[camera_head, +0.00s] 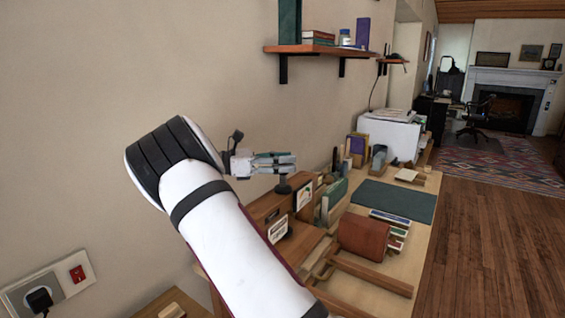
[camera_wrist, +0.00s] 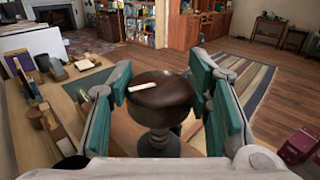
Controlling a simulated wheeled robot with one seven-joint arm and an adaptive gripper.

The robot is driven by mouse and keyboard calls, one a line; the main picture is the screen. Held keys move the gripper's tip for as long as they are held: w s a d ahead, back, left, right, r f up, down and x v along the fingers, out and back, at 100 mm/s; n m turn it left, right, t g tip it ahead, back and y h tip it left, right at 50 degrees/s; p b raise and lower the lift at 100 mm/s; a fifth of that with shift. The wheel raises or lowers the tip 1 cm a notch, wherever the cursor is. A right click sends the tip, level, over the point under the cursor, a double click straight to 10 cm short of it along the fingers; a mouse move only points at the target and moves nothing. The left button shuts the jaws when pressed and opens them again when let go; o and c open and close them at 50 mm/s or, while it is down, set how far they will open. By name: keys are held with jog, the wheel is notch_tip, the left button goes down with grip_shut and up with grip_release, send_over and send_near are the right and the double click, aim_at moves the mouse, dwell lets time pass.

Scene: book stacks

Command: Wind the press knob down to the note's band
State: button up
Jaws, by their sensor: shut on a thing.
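My gripper (camera_head: 286,162) is level above the left end of the desk in the head view, its fingers pointing right. In the wrist view its teal-padded fingers stand on both sides of the dark round press knob (camera_wrist: 160,98), closed on it. The knob has a pale pointer mark on top and sits on a dark stem (camera_wrist: 158,143). In the head view only the stem and foot (camera_head: 283,187) show below the fingers. A small white card (camera_head: 278,231) and a framed coloured card (camera_head: 304,196) stand nearby. I cannot tell which is the note; no band is readable.
The desk (camera_head: 384,292) holds upright books, a green mat (camera_head: 394,200), a brown leather book (camera_head: 364,237) and wooden rails. A white machine (camera_head: 390,134) stands at the back. A wall shelf (camera_head: 318,49) hangs above. Floor to the right is clear.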

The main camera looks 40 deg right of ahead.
jog(key=shift+w+r, duration=0.1)
jog(key=shift+r, duration=0.2)
jog(key=o, duration=1.1)
jog(key=shift+c, duration=0.2)
jog(key=shift+o, duration=0.7)
jog(key=shift+f, duration=0.15)
notch_tip(320, 180, up, 10)
